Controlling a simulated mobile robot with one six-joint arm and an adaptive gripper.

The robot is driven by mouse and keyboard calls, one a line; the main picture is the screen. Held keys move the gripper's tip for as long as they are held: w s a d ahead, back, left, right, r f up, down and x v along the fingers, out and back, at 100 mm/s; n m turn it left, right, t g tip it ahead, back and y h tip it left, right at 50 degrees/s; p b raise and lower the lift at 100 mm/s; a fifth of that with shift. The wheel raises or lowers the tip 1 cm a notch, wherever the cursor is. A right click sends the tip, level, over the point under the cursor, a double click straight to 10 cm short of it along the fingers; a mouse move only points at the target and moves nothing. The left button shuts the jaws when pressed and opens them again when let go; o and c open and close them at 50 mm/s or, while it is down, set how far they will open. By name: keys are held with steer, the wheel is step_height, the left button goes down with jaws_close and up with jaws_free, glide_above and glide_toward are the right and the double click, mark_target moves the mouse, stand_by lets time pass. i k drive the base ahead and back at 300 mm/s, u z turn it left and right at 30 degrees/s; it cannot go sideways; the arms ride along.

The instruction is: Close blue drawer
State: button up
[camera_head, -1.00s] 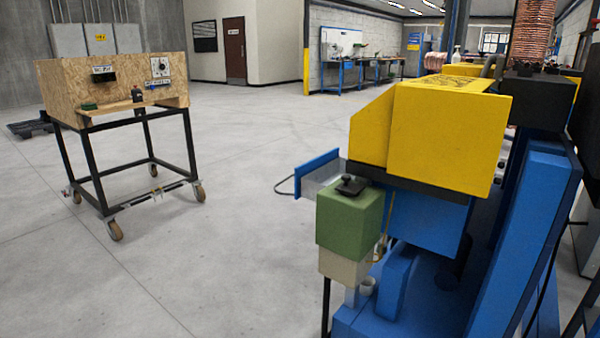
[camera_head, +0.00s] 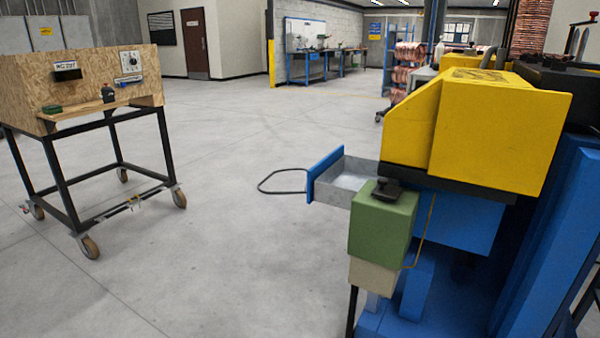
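The blue drawer (camera_head: 325,174) stands pulled out to the left from under the yellow housing of the blue machine. Its front is a blue panel, and its grey tray (camera_head: 362,172) shows behind the panel. A thin black loop (camera_head: 282,181), perhaps the handle, reaches left from the blue front. The tray's near right part is hidden behind a green box. My gripper is not in this view, so its state and its place relative to the drawer do not show.
The yellow housing (camera_head: 500,125) and green box (camera_head: 382,225) with a black knob stand at the right. A wheeled wooden cart (camera_head: 95,85) stands at the left. Open concrete floor (camera_head: 225,240) lies between cart and drawer. Workbenches (camera_head: 325,62) are far back.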

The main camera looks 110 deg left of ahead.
mark_target(335, 180)
steer(key=z, duration=0.05)
steer(key=k, duration=1.8)
steer(key=u, duration=2.85)
